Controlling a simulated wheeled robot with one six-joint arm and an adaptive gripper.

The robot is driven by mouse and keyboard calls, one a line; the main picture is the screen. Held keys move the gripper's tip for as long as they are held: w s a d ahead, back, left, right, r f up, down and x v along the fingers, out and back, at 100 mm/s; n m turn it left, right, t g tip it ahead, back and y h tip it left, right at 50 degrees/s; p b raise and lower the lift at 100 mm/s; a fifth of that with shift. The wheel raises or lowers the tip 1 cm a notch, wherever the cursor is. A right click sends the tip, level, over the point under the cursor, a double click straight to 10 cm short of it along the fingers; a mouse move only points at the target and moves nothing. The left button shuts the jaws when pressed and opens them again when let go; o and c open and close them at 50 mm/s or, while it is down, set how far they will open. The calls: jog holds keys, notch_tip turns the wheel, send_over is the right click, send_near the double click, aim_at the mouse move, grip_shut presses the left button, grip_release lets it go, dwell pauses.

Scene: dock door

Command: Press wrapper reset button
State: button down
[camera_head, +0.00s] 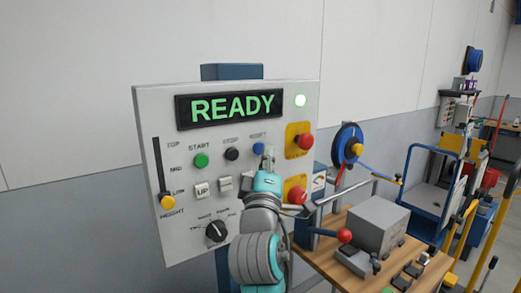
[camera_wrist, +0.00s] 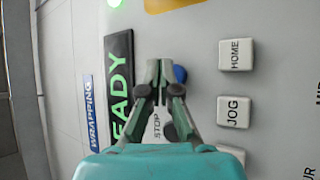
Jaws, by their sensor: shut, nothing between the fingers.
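The control panel (camera_head: 180,110) shows a lit green READY display (camera_head: 232,106). The blue reset button (camera_head: 258,148) sits at the right of a row with the green START button (camera_head: 201,160) and the black STOP button (camera_head: 232,154). My gripper (camera_head: 268,155) is shut and empty, its tips just right of and below the blue button in the head view. In the wrist view the blue button (camera_wrist: 180,74) is partly hidden behind the tips of my gripper (camera_wrist: 160,66). I cannot tell whether they touch it.
Two red mushroom buttons on yellow plates, an upper one (camera_head: 306,141) and a lower one (camera_head: 297,195), lie right of my gripper. HOME (camera_wrist: 236,54) and JOG (camera_wrist: 235,111) keys show in the wrist view. A wooden bench (camera_head: 345,262) with a grey box (camera_head: 378,228) stands at right.

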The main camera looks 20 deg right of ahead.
jog(key=shift+s, duration=0.25)
jog(key=shift+d, duration=0.1)
jog(key=shift+s+d, duration=0.25)
jog(key=shift+s, duration=0.55)
jog(key=shift+s+d, duration=0.25)
jog(key=shift+s, duration=0.5)
jog(key=shift+s+d, duration=0.25)
jog(key=shift+s, duration=0.55)
jog(key=s+a+f+g+y, duration=0.1)
jog(key=s+f+y, duration=0.3)
jog(key=f, duration=0.7)
jog(key=s+f+g+y, duration=0.1)
jog(key=s+f, duration=0.4)
jog(key=f, duration=0.6)
jog(key=s+a+f+y, duration=0.1)
jog(key=s+f+y, duration=0.3)
jog(key=f, duration=0.8)
jog(key=s+f+m+g, duration=0.15)
jog(key=s+f, duration=0.25)
jog(key=s, duration=0.4)
jog(key=s+f+m+g, duration=0.1)
jog(key=s+f+m, duration=0.2)
jog(key=s+f, duration=0.35)
jog(key=s+d+m+g, duration=0.1)
jog(key=s+m, duration=0.4)
jog(key=s, duration=1.4)
jog(key=shift+s+r+g, duration=0.15)
jog(key=shift+r+g, duration=0.25)
jog(key=shift+g, duration=0.15)
